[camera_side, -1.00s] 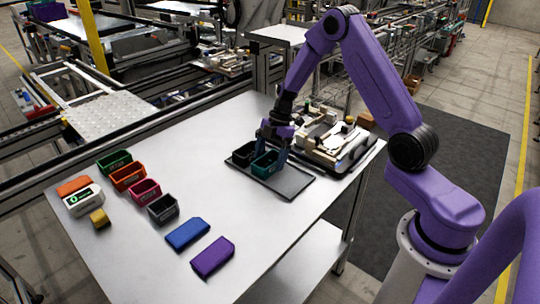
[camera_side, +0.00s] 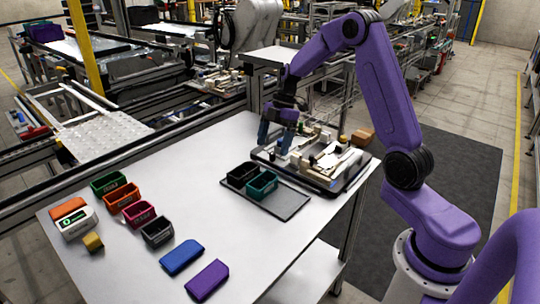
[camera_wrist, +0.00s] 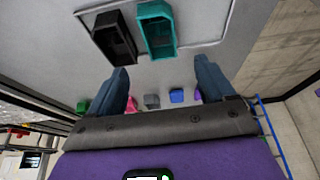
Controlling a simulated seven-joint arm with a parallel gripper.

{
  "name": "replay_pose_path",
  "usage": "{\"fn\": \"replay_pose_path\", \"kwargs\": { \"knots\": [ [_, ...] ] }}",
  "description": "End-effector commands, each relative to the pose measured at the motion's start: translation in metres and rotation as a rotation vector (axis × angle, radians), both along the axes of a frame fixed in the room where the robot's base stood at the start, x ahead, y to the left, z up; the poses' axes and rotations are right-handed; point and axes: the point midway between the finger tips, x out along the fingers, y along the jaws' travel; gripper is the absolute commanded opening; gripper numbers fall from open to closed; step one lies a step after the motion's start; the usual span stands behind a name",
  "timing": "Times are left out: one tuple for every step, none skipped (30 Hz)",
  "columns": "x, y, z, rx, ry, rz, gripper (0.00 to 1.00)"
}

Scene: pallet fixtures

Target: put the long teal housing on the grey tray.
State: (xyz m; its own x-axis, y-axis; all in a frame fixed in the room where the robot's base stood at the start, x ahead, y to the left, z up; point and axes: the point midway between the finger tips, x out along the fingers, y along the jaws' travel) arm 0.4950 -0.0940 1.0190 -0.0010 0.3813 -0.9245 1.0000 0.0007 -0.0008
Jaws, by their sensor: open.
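The long teal housing (camera_side: 262,184) is an open-topped bin standing upright on the grey tray (camera_side: 288,204). A black bin (camera_side: 242,174) stands close beside it on the same tray, to its left. The wrist view also shows the teal housing (camera_wrist: 157,32) and the black bin (camera_wrist: 112,40) at the top. My gripper (camera_side: 274,138) is raised above and behind the tray, clear of the teal housing. Its blue fingers are spread with nothing between them, as the wrist view (camera_wrist: 162,85) shows.
A dark fixture tray (camera_side: 335,175) full of parts lies right of and behind the grey tray. Several coloured bins (camera_side: 127,202) line the table's left side, near blue (camera_side: 181,257) and purple (camera_side: 207,280) blocks. The middle of the table is clear.

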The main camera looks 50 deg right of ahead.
Motion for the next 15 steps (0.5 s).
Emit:
{"fn": "replay_pose_path", "kwargs": {
  "knots": [
    [0.0,-0.002,0.004,-0.001,-0.001,-0.002,0.82],
    [0.0,-0.003,0.005,-0.001,-0.001,-0.002,0.82],
    [0.0,-0.003,0.007,-0.001,-0.001,-0.001,0.82],
    [0.0,-0.004,0.008,-0.001,-0.001,-0.001,0.82],
    [0.0,-0.004,0.009,-0.001,-0.001,-0.001,0.82],
    [0.0,-0.004,0.009,-0.001,0.0,-0.001,0.82],
    [0.0,-0.003,0.01,-0.001,0.002,-0.001,0.82],
    [-0.001,-0.002,0.01,-0.003,0.004,-0.002,0.82],
    [-0.002,0.002,0.011,-0.005,0.008,-0.001,0.82],
    [-0.004,0.006,0.012,-0.009,0.015,-0.004,0.82],
    [-0.006,0.012,0.013,-0.014,0.022,-0.005,0.82],
    [-0.01,0.021,0.016,-0.023,0.033,-0.01,0.82],
    [-0.014,0.029,0.018,-0.032,0.045,-0.015,0.82],
    [-0.019,0.037,0.021,-0.041,0.056,-0.021,0.82],
    [-0.026,0.049,0.024,-0.056,0.074,-0.032,0.82]
  ]
}}
